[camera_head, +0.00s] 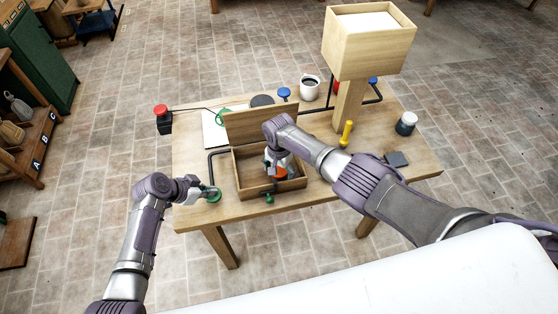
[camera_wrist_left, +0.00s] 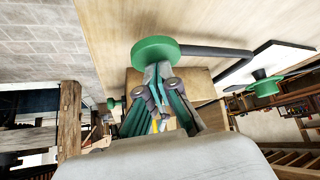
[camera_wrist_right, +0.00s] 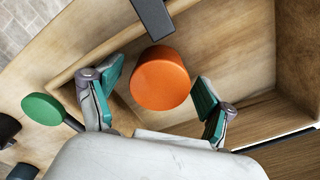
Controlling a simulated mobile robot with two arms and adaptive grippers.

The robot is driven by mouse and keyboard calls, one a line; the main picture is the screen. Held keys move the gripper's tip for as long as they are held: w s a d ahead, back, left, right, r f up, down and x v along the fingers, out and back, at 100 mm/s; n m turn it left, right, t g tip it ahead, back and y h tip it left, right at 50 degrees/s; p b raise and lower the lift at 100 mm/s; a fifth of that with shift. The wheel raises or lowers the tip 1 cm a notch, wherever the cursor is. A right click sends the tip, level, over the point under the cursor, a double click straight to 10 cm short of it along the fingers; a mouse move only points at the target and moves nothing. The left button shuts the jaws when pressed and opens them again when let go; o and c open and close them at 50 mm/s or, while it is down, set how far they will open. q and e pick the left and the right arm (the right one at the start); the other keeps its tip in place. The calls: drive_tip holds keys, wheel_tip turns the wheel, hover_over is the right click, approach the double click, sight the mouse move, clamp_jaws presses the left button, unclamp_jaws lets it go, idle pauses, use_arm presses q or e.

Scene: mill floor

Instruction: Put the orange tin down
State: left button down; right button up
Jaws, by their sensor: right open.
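The orange tin (camera_wrist_right: 160,78) is inside the open wooden box (camera_head: 243,183) on the table; it also shows in the head view (camera_head: 279,173), partly hidden by my right gripper. My right gripper (camera_wrist_right: 157,95) is open, reaching down into the box. Its fingers are on either side of the tin, with a gap on both sides. My left gripper (camera_wrist_left: 157,70) is at the green knob (camera_wrist_left: 155,50) on a black bent rod, by the table's left front edge. Its fingertips are together at the knob, which also shows in the head view (camera_head: 214,195).
The box's lid (camera_head: 255,124) stands raised at the back. A second green knob (camera_wrist_right: 43,108) sticks out at the box's front. A wooden hopper (camera_head: 366,50) on a post, a yellow-handled tool (camera_head: 346,133), a mug (camera_head: 310,88) and a jar (camera_head: 406,123) stand around.

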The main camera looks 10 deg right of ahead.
sight(279, 171)
wheel_tip(279, 171, up, 12)
idle(0.4)
drive_tip(key=shift+s, duration=0.1)
drive_tip(key=s+r, duration=0.8)
drive_tip(key=r, duration=0.2)
idle(0.6)
drive_tip(key=shift+w+f, duration=0.1)
use_arm(q)
wheel_tip(279, 171, up, 2)
drive_tip(key=shift+r+p, duration=0.15)
drive_tip(key=shift+p, duration=0.9)
drive_tip(key=shift+r, duration=2.35)
use_arm(e)
drive_tip(key=shift+r, duration=1)
